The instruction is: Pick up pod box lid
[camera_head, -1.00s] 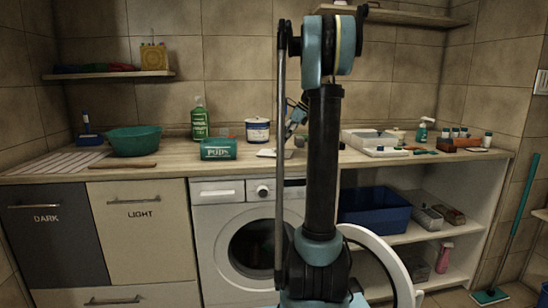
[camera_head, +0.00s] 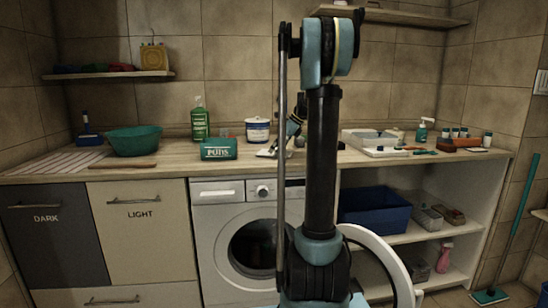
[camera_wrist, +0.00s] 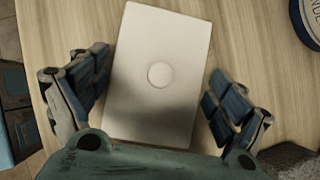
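The pod box lid (camera_wrist: 158,105) is a flat, pale rectangular plate with a round knob (camera_wrist: 161,75) at its middle. It lies on the wooden counter, and in the head view it shows as a small pale shape (camera_head: 268,153). My gripper (camera_wrist: 160,72) is open above the lid, with one finger pad at each long side and the knob between them. I cannot tell whether the fingers touch the lid. In the head view my gripper (camera_head: 293,130) is partly hidden behind my arm. The teal pod box (camera_head: 218,149) stands left of the lid.
A white tub (camera_head: 257,131) stands behind the lid, and its blue edge shows in the wrist view (camera_wrist: 308,20). A green bottle (camera_head: 200,119) and a green basin (camera_head: 134,140) stand further left. A white tray (camera_head: 372,142) lies to the right.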

